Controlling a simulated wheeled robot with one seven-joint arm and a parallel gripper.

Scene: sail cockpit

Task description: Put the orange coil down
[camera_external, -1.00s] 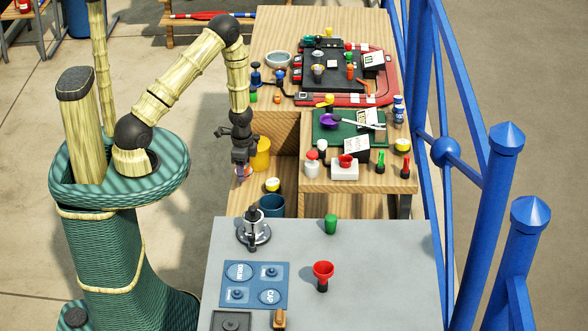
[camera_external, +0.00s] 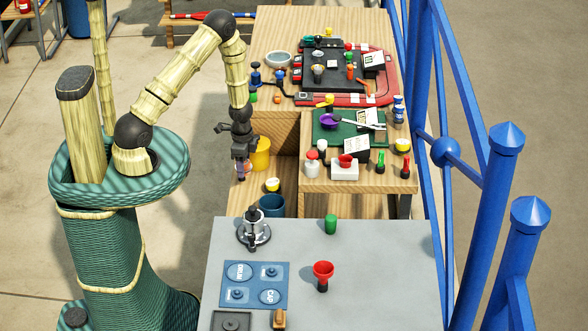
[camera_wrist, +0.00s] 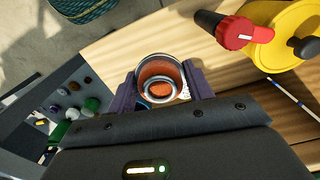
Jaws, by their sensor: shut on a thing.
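The orange coil (camera_wrist: 158,76) shows in the wrist view as an orange ring with a grey metal rim and a smaller ring inside. My gripper (camera_wrist: 162,90) is shut on it, with one dark purple finger on each side. In the external view my gripper (camera_external: 242,166) points down over the lower wooden shelf (camera_external: 245,195), left of the yellow container. The coil is small and mostly covered by the fingers there. I cannot tell whether its underside touches the wood.
A yellow container (camera_external: 260,154) stands close right of my gripper. A yellow-and-white item (camera_external: 272,184) and a blue bucket (camera_external: 271,206) are nearer the camera. The raised bench (camera_external: 310,187) to the right is crowded. A grey table (camera_external: 380,270) stands in front.

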